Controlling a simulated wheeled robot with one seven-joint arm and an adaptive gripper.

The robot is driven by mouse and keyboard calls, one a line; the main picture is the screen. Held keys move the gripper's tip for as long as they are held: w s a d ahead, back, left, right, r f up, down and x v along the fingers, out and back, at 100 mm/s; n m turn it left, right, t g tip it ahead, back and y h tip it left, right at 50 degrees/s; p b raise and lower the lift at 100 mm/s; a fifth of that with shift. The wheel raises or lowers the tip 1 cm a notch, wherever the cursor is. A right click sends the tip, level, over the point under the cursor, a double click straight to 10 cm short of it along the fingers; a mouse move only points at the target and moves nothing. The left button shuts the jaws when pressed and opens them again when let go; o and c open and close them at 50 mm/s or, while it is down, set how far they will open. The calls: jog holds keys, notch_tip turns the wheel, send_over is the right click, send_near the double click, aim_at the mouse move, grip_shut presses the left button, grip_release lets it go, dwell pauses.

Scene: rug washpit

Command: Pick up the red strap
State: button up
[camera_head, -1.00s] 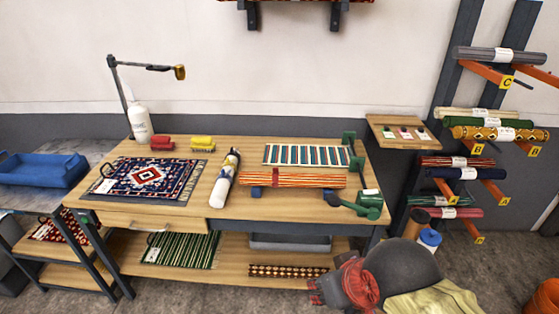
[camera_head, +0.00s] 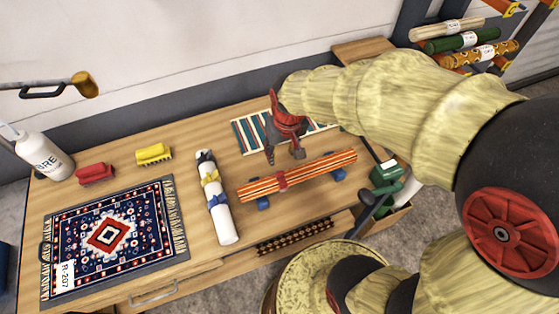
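The red strap (camera_head: 282,181) is a small red band around the middle of a rolled orange-striped rug (camera_head: 322,170). The roll lies on blue supports (camera_head: 263,203) on the wooden table. My gripper (camera_head: 284,154) is open and points down, with its two dark fingers apart. It appears just above and behind the strap in the picture, with nothing between the fingers. The exact height of the fingertips over the strap cannot be told from this one view.
A flat striped rug (camera_head: 252,136) lies behind the roll. A white roll with yellow and blue bands (camera_head: 218,205) lies to its left. A patterned rug (camera_head: 150,207), red brush (camera_head: 95,174) and yellow brush (camera_head: 153,153) are further left. A green tool (camera_head: 388,175) stands at right.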

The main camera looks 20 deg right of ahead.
jog(key=g+p, duration=0.2)
jog(key=p, duration=0.5)
send_over(280, 172)
notch_tip(280, 172, down, 5)
notch_tip(280, 172, down, 8)
jog(key=shift+s+r, duration=0.1)
jog(key=shift+f, duration=0.6)
jog(key=shift+c, duration=1.4)
grip_shut()
